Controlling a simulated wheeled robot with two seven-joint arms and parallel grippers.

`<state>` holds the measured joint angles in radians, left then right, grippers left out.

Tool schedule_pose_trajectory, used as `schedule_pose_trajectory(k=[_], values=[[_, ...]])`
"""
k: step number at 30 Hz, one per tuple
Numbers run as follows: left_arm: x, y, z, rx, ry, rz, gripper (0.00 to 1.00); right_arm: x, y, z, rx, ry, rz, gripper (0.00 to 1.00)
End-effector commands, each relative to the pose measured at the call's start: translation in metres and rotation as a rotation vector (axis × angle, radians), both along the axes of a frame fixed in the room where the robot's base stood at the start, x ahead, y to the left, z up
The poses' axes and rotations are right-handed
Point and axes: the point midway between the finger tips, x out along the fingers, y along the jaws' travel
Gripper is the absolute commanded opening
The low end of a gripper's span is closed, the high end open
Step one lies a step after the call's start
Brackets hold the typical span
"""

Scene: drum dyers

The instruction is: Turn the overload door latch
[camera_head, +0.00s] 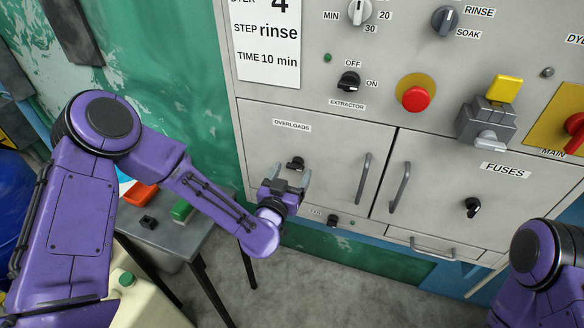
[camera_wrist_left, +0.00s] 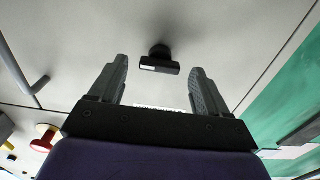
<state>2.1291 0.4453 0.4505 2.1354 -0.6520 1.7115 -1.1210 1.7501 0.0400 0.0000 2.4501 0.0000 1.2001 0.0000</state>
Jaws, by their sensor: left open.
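The overload door (camera_head: 330,150) is a grey panel marked OVERLOADS, flush in the cabinet front. Its latch (camera_head: 295,163) is a small black knob at the door's left part. In the left wrist view the latch (camera_wrist_left: 160,62) is a black bar lying across the picture, with a white mark at one end. My left gripper (camera_head: 288,180) is open just below the latch in the head view. In the left wrist view its two fingers (camera_wrist_left: 158,82) point toward the latch, which sits between and beyond the tips, apparently untouched. Of my right arm, only a purple link shows; its gripper is out of view.
A vertical handle (camera_head: 364,178) is on the overload door's right side. The FUSES door (camera_head: 450,180) has its own handle and black latch. Above are a red button (camera_head: 415,98) and a black extractor switch (camera_head: 348,82). A grey table (camera_head: 165,232) with small items stands left.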

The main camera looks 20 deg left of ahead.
Motion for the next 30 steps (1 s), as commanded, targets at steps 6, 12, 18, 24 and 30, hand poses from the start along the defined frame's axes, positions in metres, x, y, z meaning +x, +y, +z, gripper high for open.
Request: schedule_pose_trajectory(k=[6,12,18,24,30], values=[[0.0102,-0.0002,-0.0011,0.0,0.002,0.001,0.77,-0.0001,0.0,0.003,0.0,0.0,0.0,0.0],[0.0099,-0.0001,-0.0014,0.0,0.002,0.0,0.6,0.0,0.0,0.0026,0.0,0.0,0.0,0.0],[0.0098,-0.0001,-0.0013,0.0,0.002,0.0,0.2,0.0,-0.0001,0.0026,0.0,0.0,0.0,0.0],[0.0098,0.0,-0.0018,-0.017,0.003,0.001,0.2,0.0,0.0,0.001,0.0,0.0,0.0,0.0],[0.0098,0.0001,-0.0028,-0.097,0.004,0.001,0.21,-0.0001,0.0,-0.0051,0.0,0.0,0.0,0.0]])
